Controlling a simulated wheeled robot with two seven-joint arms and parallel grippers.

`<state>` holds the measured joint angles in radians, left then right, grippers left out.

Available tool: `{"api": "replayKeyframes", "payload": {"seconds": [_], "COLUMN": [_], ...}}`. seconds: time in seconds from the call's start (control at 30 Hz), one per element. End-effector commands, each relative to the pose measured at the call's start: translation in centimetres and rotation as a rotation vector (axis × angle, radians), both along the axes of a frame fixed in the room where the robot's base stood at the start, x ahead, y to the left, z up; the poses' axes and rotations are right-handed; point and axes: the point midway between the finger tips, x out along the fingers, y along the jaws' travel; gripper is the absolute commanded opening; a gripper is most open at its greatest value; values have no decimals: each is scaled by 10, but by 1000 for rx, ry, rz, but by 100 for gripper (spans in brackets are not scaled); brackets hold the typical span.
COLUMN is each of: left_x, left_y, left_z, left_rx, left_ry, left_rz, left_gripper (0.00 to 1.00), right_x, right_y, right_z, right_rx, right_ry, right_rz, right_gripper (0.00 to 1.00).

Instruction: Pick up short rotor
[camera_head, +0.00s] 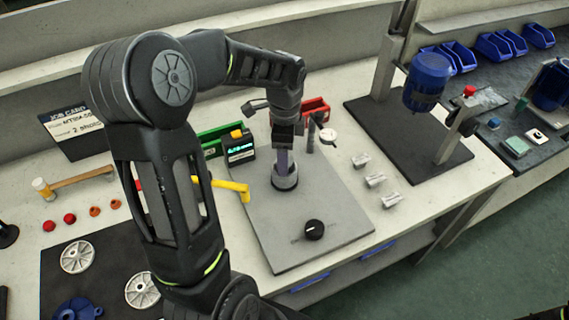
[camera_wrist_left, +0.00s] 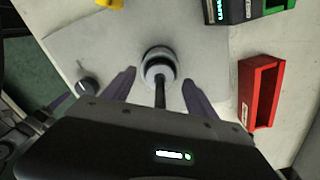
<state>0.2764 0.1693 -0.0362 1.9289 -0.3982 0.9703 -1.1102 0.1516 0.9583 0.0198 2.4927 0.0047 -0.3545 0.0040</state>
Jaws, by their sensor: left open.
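A dark round part with a light ring and a thin upright shaft, which looks like the rotor (camera_head: 286,183), stands on the grey plate (camera_head: 325,225) in the head view. It also shows in the left wrist view (camera_wrist_left: 158,66), with its dark shaft running toward my palm. I cannot tell from its length whether it is the short one. My left gripper (camera_head: 284,160) is above it, pointing down. In the left wrist view my left gripper (camera_wrist_left: 160,88) is open, one purple finger on each side of the shaft, with gaps.
A red bin (camera_wrist_left: 260,92) and a green bin (camera_head: 211,141) stand behind the plate. A black knob (camera_head: 314,230) is at its front. A dial gauge (camera_head: 328,136) stands close right of my gripper. Several metal blocks (camera_head: 375,180) lie at right. A yellow-handled tool (camera_head: 230,186) lies left.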

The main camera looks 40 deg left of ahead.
Motion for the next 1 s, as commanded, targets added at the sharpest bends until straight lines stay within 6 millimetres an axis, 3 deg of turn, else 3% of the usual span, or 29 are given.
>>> {"api": "replayKeyframes", "payload": {"seconds": [0.13,0.9,1.0], "left_x": [0,0,0], "left_y": [0,0,0], "left_z": [0,0,0], "left_rx": [0,0,0], "left_ry": [0,0,0], "left_rz": [0,0,0], "left_gripper": [66,3,0], "right_x": [0,0,0], "right_y": [0,0,0], "right_z": [0,0,0], "right_rx": [0,0,0], "right_ry": [0,0,0], "right_rz": [0,0,0], "right_gripper": [36,36,36]}}
